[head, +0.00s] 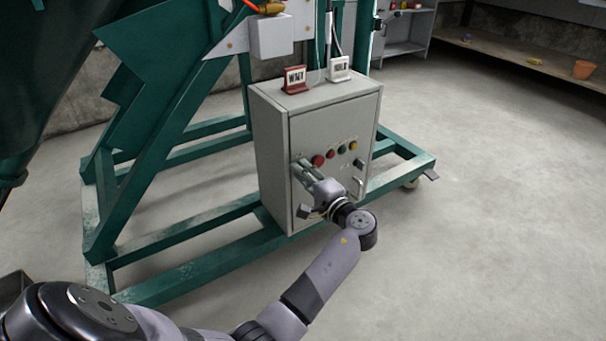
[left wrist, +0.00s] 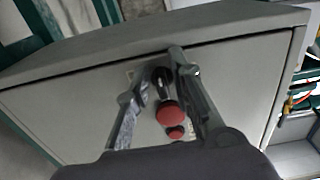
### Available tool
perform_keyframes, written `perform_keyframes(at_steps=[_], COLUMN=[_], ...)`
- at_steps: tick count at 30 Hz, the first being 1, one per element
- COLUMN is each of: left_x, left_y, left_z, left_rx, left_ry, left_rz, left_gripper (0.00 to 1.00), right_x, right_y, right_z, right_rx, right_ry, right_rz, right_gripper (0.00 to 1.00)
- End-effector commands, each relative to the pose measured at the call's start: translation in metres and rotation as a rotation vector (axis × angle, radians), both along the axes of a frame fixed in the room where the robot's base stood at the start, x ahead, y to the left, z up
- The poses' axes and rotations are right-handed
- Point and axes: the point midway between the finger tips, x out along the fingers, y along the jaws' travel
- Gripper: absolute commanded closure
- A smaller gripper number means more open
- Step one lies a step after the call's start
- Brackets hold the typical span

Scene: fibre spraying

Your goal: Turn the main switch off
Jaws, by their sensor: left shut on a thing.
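The grey control cabinet (head: 272,150) stands on the green frame. Its door has a row of coloured buttons, with a red button (head: 318,160) nearest my left gripper (head: 303,170). In the left wrist view, the main switch (left wrist: 162,82), a dark knob with a pale metallic part, sits between the two fingers of my left gripper (left wrist: 160,78). The fingers are shut on it. In the head view the fingers hide the switch. Red buttons (left wrist: 171,114) show just below it. My right gripper is not in view.
Two small signs, one red-framed (head: 294,80) and one white (head: 339,69), stand on the cabinet top. Green frame beams (head: 190,251) run around the cabinet's base. A door handle (head: 357,186) is at the right. The concrete floor (head: 480,220) to the right is clear.

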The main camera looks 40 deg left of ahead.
Motion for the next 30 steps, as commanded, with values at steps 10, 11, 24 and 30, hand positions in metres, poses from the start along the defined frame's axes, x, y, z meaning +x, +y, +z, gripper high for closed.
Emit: perform_keyframes(at_steps=[10, 11, 24, 30], left_x=[0.0, 0.0, -0.019, -0.028], left_y=[0.0, 0.0, -0.046, -0.066], left_z=[-0.001, -0.001, -0.001, -0.001], left_rx=[-0.001, -0.001, -0.002, -0.001], left_ry=[0.001, 0.001, 0.002, 0.003], left_rz=[0.001, 0.001, -0.001, 0.001], left_gripper=[0.7, 0.7, 0.7, 0.7], right_x=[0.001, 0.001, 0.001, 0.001], right_y=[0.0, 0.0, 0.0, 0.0], right_z=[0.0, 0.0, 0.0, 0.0], right_rx=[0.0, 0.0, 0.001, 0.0], right_ry=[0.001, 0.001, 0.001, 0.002], right_rz=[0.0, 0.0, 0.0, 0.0], right_gripper=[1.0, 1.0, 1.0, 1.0])
